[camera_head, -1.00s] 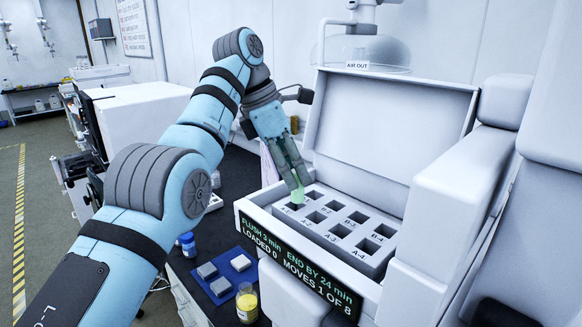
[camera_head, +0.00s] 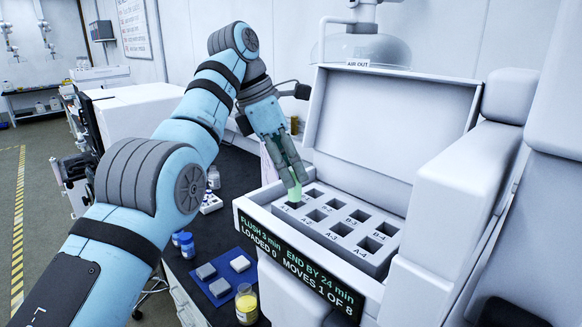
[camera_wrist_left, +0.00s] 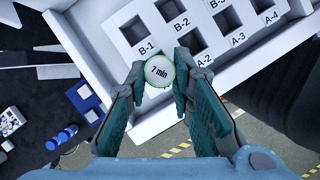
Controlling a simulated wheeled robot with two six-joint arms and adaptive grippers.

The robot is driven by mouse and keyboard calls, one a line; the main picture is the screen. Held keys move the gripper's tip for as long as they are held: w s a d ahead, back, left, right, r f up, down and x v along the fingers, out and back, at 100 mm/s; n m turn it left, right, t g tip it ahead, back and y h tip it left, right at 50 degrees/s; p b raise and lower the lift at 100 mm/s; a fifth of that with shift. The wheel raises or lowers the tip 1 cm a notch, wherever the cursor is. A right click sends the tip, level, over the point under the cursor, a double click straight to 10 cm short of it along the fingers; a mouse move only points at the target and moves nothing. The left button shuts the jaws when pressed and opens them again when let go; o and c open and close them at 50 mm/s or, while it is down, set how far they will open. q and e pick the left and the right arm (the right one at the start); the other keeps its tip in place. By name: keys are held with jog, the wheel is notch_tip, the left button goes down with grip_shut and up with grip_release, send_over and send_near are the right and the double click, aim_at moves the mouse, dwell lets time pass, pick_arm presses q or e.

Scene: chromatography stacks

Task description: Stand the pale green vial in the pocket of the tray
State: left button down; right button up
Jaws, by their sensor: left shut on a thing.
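My left gripper (camera_head: 294,183) is shut on the pale green vial (camera_head: 295,194), which hangs below the fingertips at the near left corner of the tray (camera_head: 378,262). The tray has two rows of square pockets, and the other visible ones look empty. My right gripper is not in view.
The white open case (camera_head: 395,110) has its lid raised behind the tray. Its front display (camera_head: 300,265) reads "LOADED 0". A blue mat (camera_head: 222,284) with grey and white blocks, a yellow vial (camera_head: 247,304) and blue-capped bottles (camera_head: 187,245) lie left of it.

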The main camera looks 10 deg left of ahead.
pick_arm(q)
jog(key=shift+p, duration=0.3)
jog(key=shift+w, duration=0.1)
jog(key=shift+f, duration=0.15)
jog(key=shift+w+f+b, duration=0.1)
jog(key=shift+f+b, duration=1.2)
jog(key=shift+f, duration=0.1)
jog(key=shift+f+b, duration=0.5)
jog(key=shift+b, duration=0.15)
jog(key=c, duration=1.3)
grip_release()
